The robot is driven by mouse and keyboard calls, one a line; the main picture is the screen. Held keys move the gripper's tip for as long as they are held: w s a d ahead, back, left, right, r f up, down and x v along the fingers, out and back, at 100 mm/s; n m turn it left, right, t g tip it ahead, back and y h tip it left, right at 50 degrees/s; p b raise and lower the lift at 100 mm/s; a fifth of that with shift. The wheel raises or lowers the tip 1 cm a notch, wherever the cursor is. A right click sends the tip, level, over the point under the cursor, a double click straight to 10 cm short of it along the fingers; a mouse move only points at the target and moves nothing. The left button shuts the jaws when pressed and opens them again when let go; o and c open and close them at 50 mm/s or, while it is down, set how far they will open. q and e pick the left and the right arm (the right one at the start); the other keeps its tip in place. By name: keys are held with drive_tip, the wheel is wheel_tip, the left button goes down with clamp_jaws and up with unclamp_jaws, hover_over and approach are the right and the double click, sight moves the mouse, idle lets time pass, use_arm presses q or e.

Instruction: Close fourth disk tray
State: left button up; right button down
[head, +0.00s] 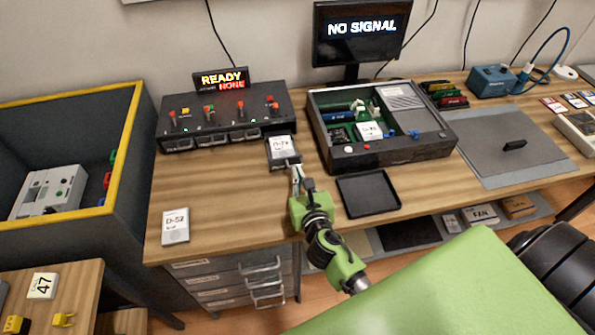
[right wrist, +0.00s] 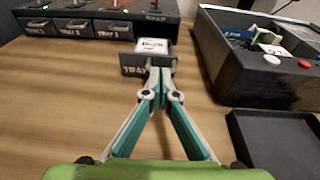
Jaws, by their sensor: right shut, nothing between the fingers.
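The black disk unit (head: 225,122) stands at the back of the desk with a row of trays along its front. The fourth tray (head: 284,161), at the right end, sticks out toward me and carries a white-labelled disk (head: 282,146). In the right wrist view the tray's front plate (right wrist: 133,66) stands upright, with the disk (right wrist: 153,47) behind it. The other trays (right wrist: 72,27) are flush with the unit. My right gripper (head: 297,170) is shut and empty, its fingertips (right wrist: 160,72) at the tray's front plate; I cannot tell whether they touch. My left gripper is out of view.
An open black device case (head: 435,143) stands right of the tray, and an empty black tray (head: 368,196) lies before it. A disk marked D-52 (head: 175,227) lies at the desk's left front. The desk between is clear.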

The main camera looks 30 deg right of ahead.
sight(288, 142)
drive_tip(key=shift+w+d+f, duration=0.15)
drive_tip(key=shift+w, duration=0.35)
drive_tip(key=r+x, duration=0.1)
drive_tip(key=x, duration=0.3)
drive_tip(key=r+x, duration=0.1)
drive_tip(key=x, duration=0.4)
drive_tip(key=r+x, duration=0.1)
drive_tip(key=x, duration=0.4)
drive_tip(key=shift+w+d, duration=0.25)
drive_tip(key=shift+w, duration=0.05)
drive_tip(key=shift+w+d+r, duration=0.1)
drive_tip(key=shift+r, duration=0.25)
drive_tip(key=shift+r, duration=0.1)
